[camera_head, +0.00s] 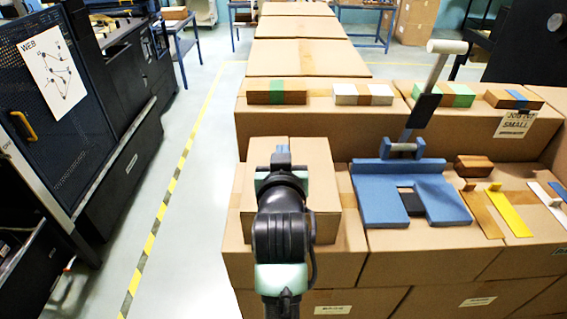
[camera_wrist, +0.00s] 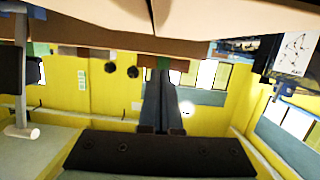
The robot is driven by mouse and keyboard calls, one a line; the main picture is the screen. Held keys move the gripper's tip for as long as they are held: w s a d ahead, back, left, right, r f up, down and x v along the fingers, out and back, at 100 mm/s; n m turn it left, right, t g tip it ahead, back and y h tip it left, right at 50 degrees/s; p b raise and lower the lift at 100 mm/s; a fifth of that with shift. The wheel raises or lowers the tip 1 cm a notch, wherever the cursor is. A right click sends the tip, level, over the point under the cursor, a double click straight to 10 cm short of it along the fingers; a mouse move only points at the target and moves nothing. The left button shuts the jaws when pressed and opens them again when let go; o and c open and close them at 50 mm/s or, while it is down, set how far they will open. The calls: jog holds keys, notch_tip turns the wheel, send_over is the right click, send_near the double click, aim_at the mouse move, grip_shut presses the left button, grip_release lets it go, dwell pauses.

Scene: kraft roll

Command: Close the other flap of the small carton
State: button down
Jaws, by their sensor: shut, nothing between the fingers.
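The small carton (camera_head: 319,178) is a brown box on top of larger cartons in the head view. My gripper (camera_head: 282,149) is over the middle of its top, and my wrist and arm hide much of the carton. Flap panels show left (camera_head: 259,157) and right of the gripper; the exact tilt of each is hard to tell. In the wrist view, brown cardboard (camera_wrist: 105,27) spans the top of the picture. The dark fingers (camera_wrist: 160,75) are together and empty, with their tips close to that cardboard; whether they touch it is unclear.
A blue tape dispenser (camera_head: 375,205) with a raised handle stands to the right. A wooden block (camera_head: 473,166) and flat strips, one yellow (camera_head: 508,214), lie beyond it. Taped bundles line a higher carton behind. Open floor and a dark machine (camera_head: 75,115) are to the left.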

jog(key=f, duration=0.2)
jog(key=f+p, duration=0.1)
jog(key=shift+s+d+f, duration=0.15)
jog(key=shift+d+f, duration=0.15)
jog(key=shift+f, duration=0.05)
jog(key=shift+a+f, duration=0.1)
jog(key=shift+f+b, duration=0.7)
